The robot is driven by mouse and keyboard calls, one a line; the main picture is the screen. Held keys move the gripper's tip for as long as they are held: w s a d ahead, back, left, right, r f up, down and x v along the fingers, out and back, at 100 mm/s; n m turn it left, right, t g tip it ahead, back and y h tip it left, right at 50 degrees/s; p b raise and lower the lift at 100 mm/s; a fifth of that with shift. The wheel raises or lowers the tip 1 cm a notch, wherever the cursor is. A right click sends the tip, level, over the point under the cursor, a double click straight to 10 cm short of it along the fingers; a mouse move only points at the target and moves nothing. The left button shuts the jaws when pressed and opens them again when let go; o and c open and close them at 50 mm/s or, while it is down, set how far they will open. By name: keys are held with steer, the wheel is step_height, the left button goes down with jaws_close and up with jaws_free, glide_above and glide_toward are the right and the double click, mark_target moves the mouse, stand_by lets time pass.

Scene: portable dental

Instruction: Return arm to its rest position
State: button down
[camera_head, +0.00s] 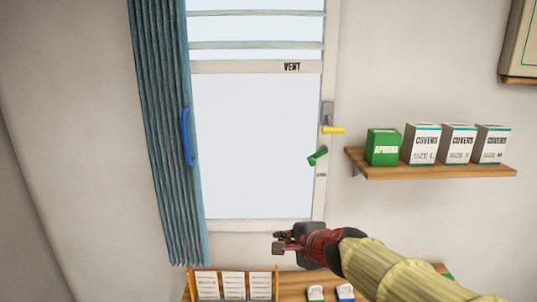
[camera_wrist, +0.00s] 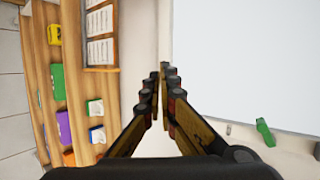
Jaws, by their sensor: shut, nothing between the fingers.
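My gripper (camera_head: 284,243) is in front of the lower edge of the window, with my arm reaching in from the bottom right in the head view. In the wrist view, my gripper (camera_wrist: 163,72) points ahead with its two fingers close together at the tips. It is shut with nothing between the fingers. It appears clear of the window and of the wooden shelf below.
A window (camera_head: 250,145) has a yellow handle (camera_head: 334,130) and a green handle (camera_head: 317,156). A blue curtain (camera_head: 165,130) with a blue pull hangs left. A wall shelf (camera_head: 430,170) holds several boxes. A lower wooden shelf (camera_wrist: 72,70) bears a card rack (camera_wrist: 101,40) and small boxes.

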steer(key=s+d+f+n+g+b, duration=0.1)
steer(key=s+f+n+g, duration=0.1)
steer(key=s+f+n, duration=0.5)
steer(key=s+d+f+n+g+b, duration=0.2)
steer(key=s+f+n, duration=0.15)
steer(key=s, duration=0.55)
steer(key=s+d+f+n+g+h+b, duration=0.1)
steer(key=s+d+f+n+h+b, duration=0.3)
steer(key=s+d, duration=0.7)
step_height(320, 180, down, 3)
steer(key=s+n+b, duration=0.1)
steer(key=s+b, duration=0.1)
steer(key=shift+s+f+b, duration=0.2)
steer(key=shift+s+b, duration=0.05)
steer(key=shift+b, duration=0.1)
